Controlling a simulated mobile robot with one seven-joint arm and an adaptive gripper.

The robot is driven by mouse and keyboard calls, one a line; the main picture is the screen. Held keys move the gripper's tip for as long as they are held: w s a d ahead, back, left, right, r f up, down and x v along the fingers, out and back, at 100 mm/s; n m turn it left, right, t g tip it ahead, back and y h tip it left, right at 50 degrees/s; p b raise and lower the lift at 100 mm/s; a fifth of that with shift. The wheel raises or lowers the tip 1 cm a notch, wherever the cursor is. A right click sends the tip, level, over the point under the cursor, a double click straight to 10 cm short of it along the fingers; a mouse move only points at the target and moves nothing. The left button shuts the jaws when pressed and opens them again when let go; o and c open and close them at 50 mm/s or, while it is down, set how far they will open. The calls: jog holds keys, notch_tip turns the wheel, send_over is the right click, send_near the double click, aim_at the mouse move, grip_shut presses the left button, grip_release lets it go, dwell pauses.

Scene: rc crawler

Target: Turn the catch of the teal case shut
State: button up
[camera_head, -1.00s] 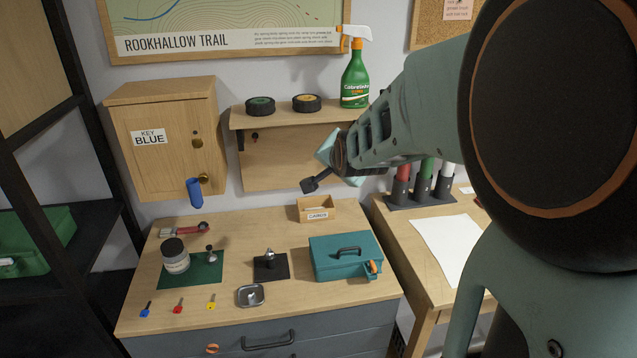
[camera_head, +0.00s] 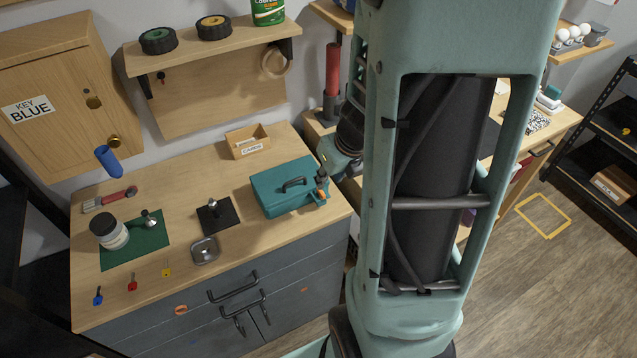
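My gripper (camera_head: 323,175) is right at the catch, reaching in from the right. The fingers are small and partly overlap the catch, so I cannot tell whether they touch it or are open or shut. The catch's exact angle is also unclear.
A black mat (camera_head: 232,222) with a small metal part, a metal tray (camera_head: 204,257), a green mat (camera_head: 150,258) with a jar (camera_head: 108,233), and several keys lie left of the case. An open wooden box (camera_head: 247,148) stands behind. A shelf (camera_head: 205,48) hangs above.

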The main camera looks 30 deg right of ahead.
aim_at(322, 192)
jog(key=b+x, duration=0.4)
jog(key=x, duration=0.5)
jog(key=shift+d, duration=0.1)
grip_shut()
